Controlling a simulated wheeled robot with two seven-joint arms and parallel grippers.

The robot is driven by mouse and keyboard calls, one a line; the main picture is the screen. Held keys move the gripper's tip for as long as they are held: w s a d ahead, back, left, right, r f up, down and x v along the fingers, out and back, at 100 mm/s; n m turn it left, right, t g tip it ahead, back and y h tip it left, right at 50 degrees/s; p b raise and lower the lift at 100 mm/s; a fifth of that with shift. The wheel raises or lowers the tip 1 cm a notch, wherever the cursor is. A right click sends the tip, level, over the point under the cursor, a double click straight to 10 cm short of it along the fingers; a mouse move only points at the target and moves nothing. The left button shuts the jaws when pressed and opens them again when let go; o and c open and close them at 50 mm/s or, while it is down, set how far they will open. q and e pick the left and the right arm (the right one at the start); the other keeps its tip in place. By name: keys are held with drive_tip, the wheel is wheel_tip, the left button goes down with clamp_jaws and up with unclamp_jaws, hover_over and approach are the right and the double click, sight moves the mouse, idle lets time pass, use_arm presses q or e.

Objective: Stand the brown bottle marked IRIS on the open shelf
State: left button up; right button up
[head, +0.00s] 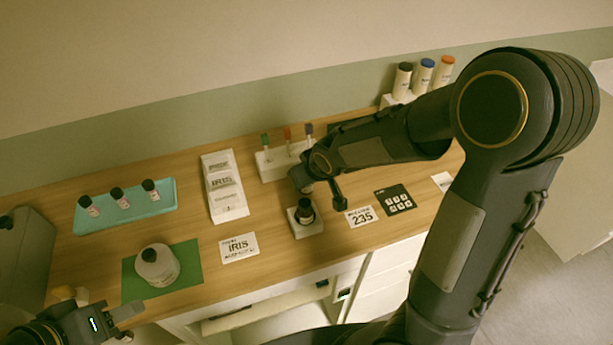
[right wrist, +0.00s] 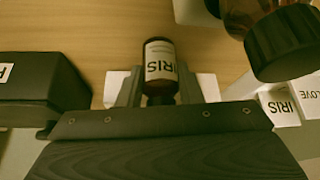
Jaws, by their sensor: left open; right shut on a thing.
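My right gripper (head: 308,192) is shut on a small brown bottle (head: 305,212) with a dark cap, at or just above a small white block (head: 309,229) on the table. My left gripper (head: 122,322) is open and empty, low at the left by the table's front edge. A white open compartment (head: 265,308) shows under the tabletop; I cannot tell whether it is the open shelf.
A turquoise tray (head: 150,214) holds three dark-capped bottles. A white bottle (head: 157,266) stands on a green mat. An IRIS card (head: 239,247) and a 235 card (head: 361,216) lie nearby. A tube rack (head: 280,163) stands behind. A large brown bottle (right wrist: 262,20) is close in the wrist view.

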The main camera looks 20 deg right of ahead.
drive_tip(key=o, duration=0.6)
drive_tip(key=shift+f, duration=0.15)
drive_tip(key=o, duration=0.5)
drive_tip(key=shift+c, duration=0.2)
